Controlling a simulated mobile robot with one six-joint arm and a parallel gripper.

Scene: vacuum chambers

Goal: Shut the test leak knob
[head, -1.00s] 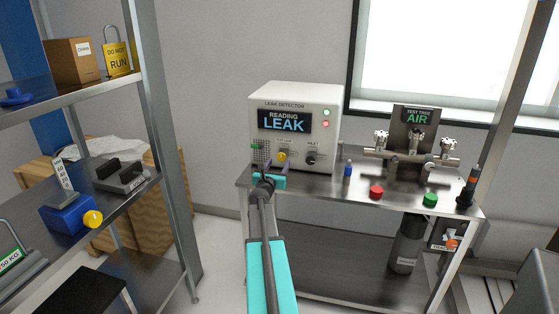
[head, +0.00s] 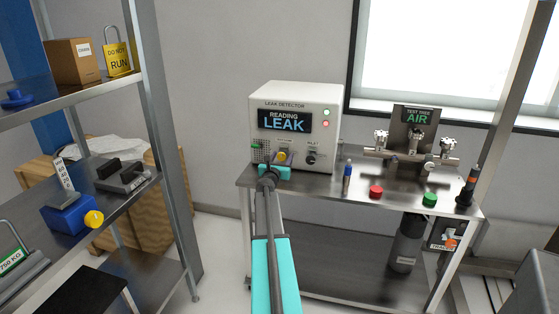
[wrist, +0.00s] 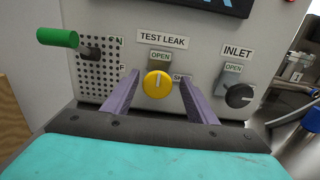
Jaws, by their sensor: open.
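The yellow test leak knob (wrist: 158,84) sits on the front panel of the leak detector, under the TEST LEAK label. Its white mark points up at OPEN. A label at its right, partly hidden by a finger, seems to read SHUT. My gripper (wrist: 159,80) is open, with one purple finger on each side of the knob. I cannot tell whether either finger touches it. In the head view the knob (head: 282,156) shows just above my gripper (head: 276,162). The leak detector (head: 327,105) displays READING LEAK.
The black INLET knob (wrist: 239,95) is right of the fingers. A green-handled lever (wrist: 58,38) sticks out at upper left. On the bench (head: 330,186) stand a blue bottle (head: 347,180), a red button (head: 376,192), a green button (head: 430,199) and the test tree (head: 412,150).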

